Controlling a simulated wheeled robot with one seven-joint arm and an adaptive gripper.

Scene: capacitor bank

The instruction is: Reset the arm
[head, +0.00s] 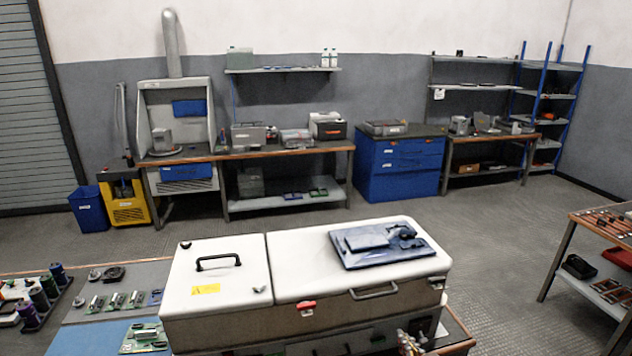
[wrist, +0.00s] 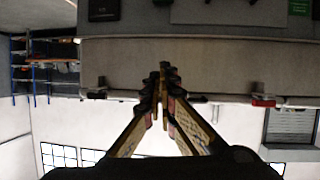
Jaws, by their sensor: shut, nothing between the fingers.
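My gripper (wrist: 163,82) is in the middle of the wrist view. Its two yellowish fingers meet at their dark tips, shut with nothing between them. A long pale grey case wall (wrist: 225,62) fills the view behind the fingertips; whether they touch it I cannot tell. In the head view, a small brass-coloured part (head: 408,343) shows at the bottom edge in front of the white chest (head: 215,265); I cannot tell whether it is my gripper. The rest of my arm is not clearly seen there.
The white chest bears a blue tray-like part (head: 375,243) on its lid. A bench with circuit boards (head: 115,300) and spools lies to the left. A side table (head: 590,228) stands at the right. The floor (head: 500,245) between is clear. A red latch (wrist: 263,101) shows near my fingers.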

